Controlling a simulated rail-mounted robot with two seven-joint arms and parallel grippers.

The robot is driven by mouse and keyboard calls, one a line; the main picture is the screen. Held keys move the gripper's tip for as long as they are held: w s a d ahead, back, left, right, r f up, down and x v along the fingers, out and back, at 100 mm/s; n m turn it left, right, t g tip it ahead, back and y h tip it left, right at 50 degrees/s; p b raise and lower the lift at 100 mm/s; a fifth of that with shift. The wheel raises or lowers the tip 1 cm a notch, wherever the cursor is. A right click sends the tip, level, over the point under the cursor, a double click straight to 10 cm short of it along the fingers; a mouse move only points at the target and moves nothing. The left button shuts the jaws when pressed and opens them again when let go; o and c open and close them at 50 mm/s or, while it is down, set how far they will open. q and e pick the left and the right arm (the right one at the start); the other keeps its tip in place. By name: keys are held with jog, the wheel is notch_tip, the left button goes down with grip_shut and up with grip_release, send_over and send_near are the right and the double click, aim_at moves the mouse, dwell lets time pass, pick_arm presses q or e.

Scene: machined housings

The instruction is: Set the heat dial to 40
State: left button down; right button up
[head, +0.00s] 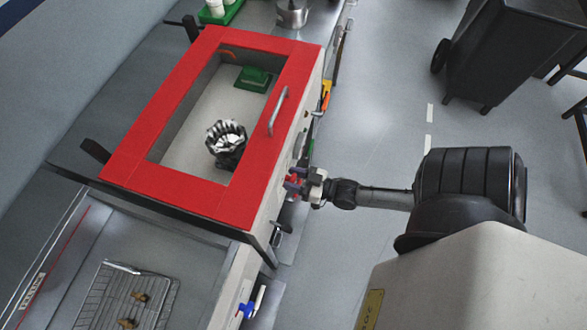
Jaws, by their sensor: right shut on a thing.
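A cabinet with a red-framed glass lid (170,189) stands on the bench, its light front panel (268,205) facing right. My right gripper (298,184) is at this front panel, its arm reaching in from the right. It is shut on a small part at the panel, which appears to be the heat dial. The fingers hide most of that part, and its scale and setting cannot be read from here. My left gripper is not in view.
A metal handle (278,110) is on the lid. Inside are a metal-toothed round part (226,138) and a green block (253,79). A wire rack (95,299) lies at lower left. A black cart (510,45) stands at upper right. The floor between is clear.

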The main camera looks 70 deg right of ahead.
jog(key=shift+r+m+p, duration=0.2)
jog(key=shift+m+p, duration=0.8)
jog(key=shift+m, duration=0.1)
jog(key=m+p, duration=0.1)
jog(key=m, duration=0.1)
jog(key=shift+d+f+m, duration=0.1)
jog(key=shift+m, duration=0.3)
jog(key=m+p, duration=0.1)
jog(key=m, duration=0.1)
jog(key=shift+m, duration=0.3)
jog(key=shift+f+m+p, duration=0.15)
jog(key=shift+m+p, duration=0.3)
jog(key=shift+m, duration=1.05)
jog(key=shift+d, duration=0.1)
jog(key=shift+m, duration=0.3)
